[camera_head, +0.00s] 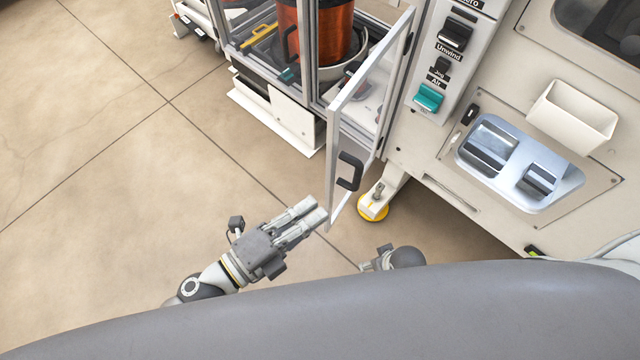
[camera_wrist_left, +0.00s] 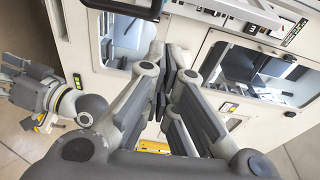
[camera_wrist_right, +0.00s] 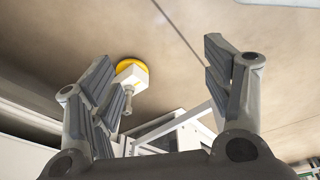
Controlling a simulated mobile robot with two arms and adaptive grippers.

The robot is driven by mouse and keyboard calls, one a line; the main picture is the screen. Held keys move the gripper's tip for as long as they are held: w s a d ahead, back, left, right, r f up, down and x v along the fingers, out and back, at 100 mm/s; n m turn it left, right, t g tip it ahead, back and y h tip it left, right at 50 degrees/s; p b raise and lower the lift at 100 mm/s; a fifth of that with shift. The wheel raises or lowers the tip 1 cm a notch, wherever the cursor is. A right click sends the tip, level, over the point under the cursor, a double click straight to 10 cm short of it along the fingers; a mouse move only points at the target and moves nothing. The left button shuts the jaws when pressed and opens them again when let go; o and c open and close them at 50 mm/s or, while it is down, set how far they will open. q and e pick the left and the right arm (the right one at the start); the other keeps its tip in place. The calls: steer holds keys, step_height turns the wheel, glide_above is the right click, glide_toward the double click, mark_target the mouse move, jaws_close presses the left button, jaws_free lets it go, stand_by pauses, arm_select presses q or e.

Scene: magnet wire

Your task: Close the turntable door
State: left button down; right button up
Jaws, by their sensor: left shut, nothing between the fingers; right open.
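The turntable door (camera_head: 338,122), a clear panel in a light metal frame, stands open, swung out from the cabinet towards me. Its black handle (camera_head: 350,171) is on the lower part of the panel. My left gripper (camera_head: 322,209) is shut and empty, its fingertips close to the door's lower free edge; I cannot tell whether they touch. Its shut fingers also show in the left wrist view (camera_wrist_left: 172,62). My right gripper (camera_wrist_right: 160,58) is open and empty in the right wrist view; in the head view it is mostly hidden behind my grey body.
Inside the cabinet stands a copper-coloured wire spool (camera_head: 325,32) on the turntable. A machine panel with a teal switch (camera_head: 428,97) and a white bin (camera_head: 572,115) is right of the door. A yellow-ringed machine foot (camera_head: 373,208) stands near the door. Floor at left is clear.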

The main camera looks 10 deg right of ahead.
arm_select(q)
steer(key=s+p+x, duration=0.1)
steer(key=p+x, duration=0.1)
steer(key=x, duration=0.8)
steer(key=shift+w+a+r+b, duration=0.15)
steer(key=shift+w+a+r, duration=0.05)
steer(key=shift+w+a, duration=0.55)
steer(key=shift+w+a+r+b, duration=0.15)
steer(key=shift+w+a, duration=0.45)
steer(key=shift+w, duration=0.2)
arm_select(e)
steer(key=shift+s+d+f, duration=0.1)
steer(key=shift+s+f, duration=0.25)
steer(key=shift+f, duration=0.3)
steer(key=shift+s+a+f, duration=0.1)
steer(key=shift+s+f, duration=0.25)
steer(key=shift+f, duration=0.3)
steer(key=shift+s+d+f, duration=0.1)
steer(key=shift+s+f, duration=0.25)
steer(key=shift+f, duration=0.3)
arm_select(q)
steer(key=shift+a+m+g, duration=0.1)
steer(key=shift+m+g, duration=0.2)
